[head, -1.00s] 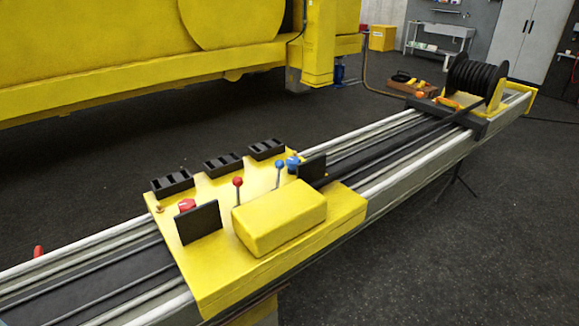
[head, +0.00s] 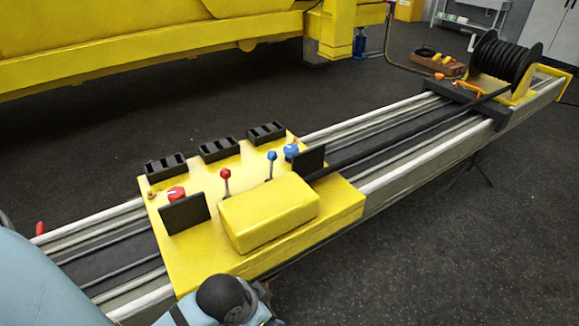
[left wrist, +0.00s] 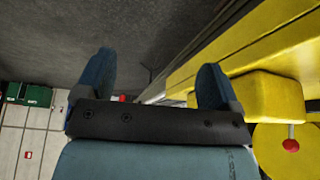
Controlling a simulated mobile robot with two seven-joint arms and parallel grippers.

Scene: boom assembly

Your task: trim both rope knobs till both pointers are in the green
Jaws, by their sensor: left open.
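The red knob (head: 176,194) sits at the left of the yellow console (head: 185,265), behind a black upright plate (head: 185,214). The blue knob (head: 291,151) sits at the right, beside another black plate (head: 308,162). No pointer or green band is visible. My left arm comes in at the bottom left of the head view; its fingers are not clear there. In the left wrist view my left gripper (left wrist: 153,80) has its two blue fingers wide apart with nothing between them. A red ball-topped lever (left wrist: 290,145) shows right of it. My right gripper is not in view.
A red lever (head: 225,180) and a blue lever (head: 271,160) stand between the knobs, behind a raised yellow block (head: 268,213). Several black slotted boxes (head: 218,149) line the far edge. A black hose reel (head: 505,60) stands farther along the rail. Dark floor surrounds it.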

